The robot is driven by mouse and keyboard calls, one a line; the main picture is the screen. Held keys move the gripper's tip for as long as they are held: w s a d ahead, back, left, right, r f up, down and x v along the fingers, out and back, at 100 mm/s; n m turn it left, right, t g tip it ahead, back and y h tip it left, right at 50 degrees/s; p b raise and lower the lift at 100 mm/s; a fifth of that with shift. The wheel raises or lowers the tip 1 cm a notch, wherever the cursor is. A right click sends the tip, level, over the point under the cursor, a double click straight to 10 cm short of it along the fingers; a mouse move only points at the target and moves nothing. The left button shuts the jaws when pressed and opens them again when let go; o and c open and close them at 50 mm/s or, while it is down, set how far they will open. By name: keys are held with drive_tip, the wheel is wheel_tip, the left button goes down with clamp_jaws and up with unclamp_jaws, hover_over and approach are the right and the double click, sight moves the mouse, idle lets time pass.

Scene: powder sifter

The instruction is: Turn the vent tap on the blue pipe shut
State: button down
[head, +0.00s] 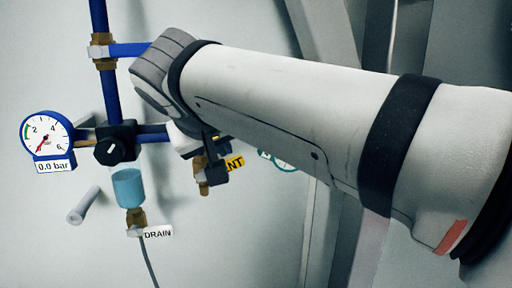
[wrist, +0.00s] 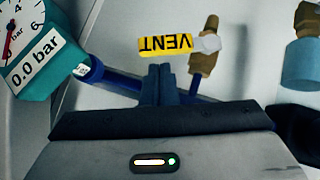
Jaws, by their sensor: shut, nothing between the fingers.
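The vent tap (wrist: 203,58) is a brass fitting on the blue pipe (wrist: 122,84), with a pale grey end piece and a yellow VENT label (wrist: 165,45) reaching out to its left, roughly across the brass body. My gripper (wrist: 160,72) is shut and empty. Its fingertips are just below the label in the wrist view; I cannot tell whether they touch it. In the head view my gripper (head: 216,174) overlaps the tap.
A blue-framed gauge (head: 45,138) reading 0.0 bar, a black knob (head: 114,148), a light blue bowl (head: 128,187) and a DRAIN label (head: 158,232) are left of my arm. A teal gauge (wrist: 28,45) reading 0.0 bar is left in the wrist view. Grey frame posts stand behind.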

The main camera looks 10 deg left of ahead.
drive_tip(key=shift+w+d+f, duration=0.1)
drive_tip(key=shift+f, duration=0.3)
drive_tip(key=shift+w+d+f+b, duration=0.15)
drive_tip(key=shift+d+f+b, duration=0.25)
drive_tip(key=shift+b, duration=0.35)
drive_tip(key=shift+r, duration=0.25)
drive_tip(key=shift+r+p, duration=0.75)
drive_tip(key=shift+r, duration=0.05)
